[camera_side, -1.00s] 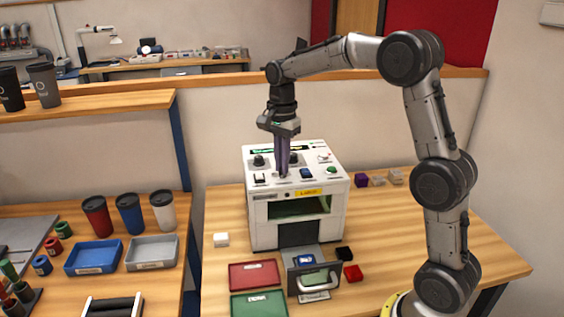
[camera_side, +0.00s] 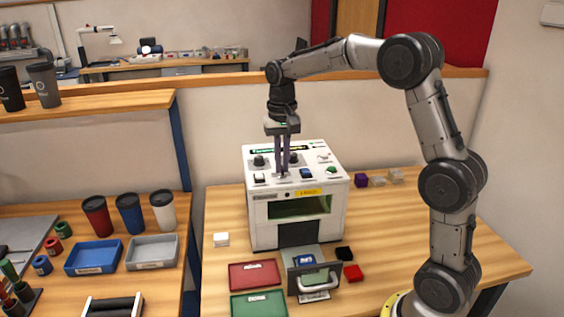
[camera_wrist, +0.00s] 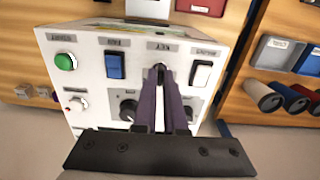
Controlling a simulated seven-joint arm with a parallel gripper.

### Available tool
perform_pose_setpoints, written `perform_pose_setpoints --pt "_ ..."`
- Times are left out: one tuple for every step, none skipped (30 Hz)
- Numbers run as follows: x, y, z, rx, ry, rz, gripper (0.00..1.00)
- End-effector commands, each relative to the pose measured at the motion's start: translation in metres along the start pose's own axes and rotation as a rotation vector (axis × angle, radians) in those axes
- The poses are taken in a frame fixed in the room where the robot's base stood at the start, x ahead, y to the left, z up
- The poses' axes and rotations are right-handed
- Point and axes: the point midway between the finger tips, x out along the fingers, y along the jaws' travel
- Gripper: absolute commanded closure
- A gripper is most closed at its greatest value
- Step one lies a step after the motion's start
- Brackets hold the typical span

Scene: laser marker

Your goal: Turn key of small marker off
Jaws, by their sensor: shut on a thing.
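The small marker (camera_side: 265,210) is a white box-shaped machine on the wooden table, with a sloped control panel on top. In the wrist view its panel (camera_wrist: 88,72) carries a key (camera_wrist: 159,68) under a label that reads KEY, between a blue switch (camera_wrist: 115,66) and a white switch (camera_wrist: 201,74). My gripper (camera_side: 283,174) points straight down at the front of the panel. Its long purple fingers (camera_wrist: 160,84) are shut on the key, and they hide most of it. The key's exact angle is hard to make out.
A green button (camera_wrist: 65,62) and dark knobs (camera_wrist: 128,108) are on the panel close to my fingers. Red (camera_side: 255,274) and green trays (camera_side: 259,304) and small cubes (camera_side: 353,272) lie in front of the machine. The table's right side is mostly clear.

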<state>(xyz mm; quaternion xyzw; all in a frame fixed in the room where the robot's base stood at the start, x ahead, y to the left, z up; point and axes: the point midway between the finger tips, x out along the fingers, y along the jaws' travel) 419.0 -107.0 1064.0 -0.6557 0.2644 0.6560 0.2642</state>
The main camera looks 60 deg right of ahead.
Motion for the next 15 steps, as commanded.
perform_pose_setpoints --pt "-0.0008 0.0 0.0002 -0.045 0.0 -0.001 1.0" --pt "-0.0008 0.0 0.0002 -0.074 0.0 -0.001 1.0" --pt "-0.0009 0.0 0.0002 -0.111 0.0 -0.001 1.0" --pt "-0.001 0.0 0.0002 -0.14 0.001 -0.001 1.0" --pt "-0.0011 0.0001 0.0002 -0.168 0.001 -0.001 1.0" --pt "-0.0012 0.0001 0.0003 -0.206 0.001 -0.001 1.0" --pt "-0.0012 0.0001 0.0003 -0.235 0.001 -0.001 1.0" --pt "-0.0011 0.0001 0.0003 -0.263 0.001 -0.001 1.0" --pt "-0.0011 0.0001 0.0003 -0.3 0.001 -0.001 1.0" --pt "-0.0012 0.0001 0.0002 -0.329 0.001 -0.001 1.0" --pt "-0.0012 0.0 0.0002 -0.356 0.001 -0.001 1.0" --pt "-0.0013 0.0 0.0002 -0.392 0.001 -0.001 1.0" --pt "-0.0014 0.0 0.0001 -0.419 0.002 -0.001 1.0" --pt "-0.0014 0.0 0.0001 -0.445 0.002 -0.001 1.0" --pt "-0.0014 0.0 0.0001 -0.478 0.002 -0.001 1.0"
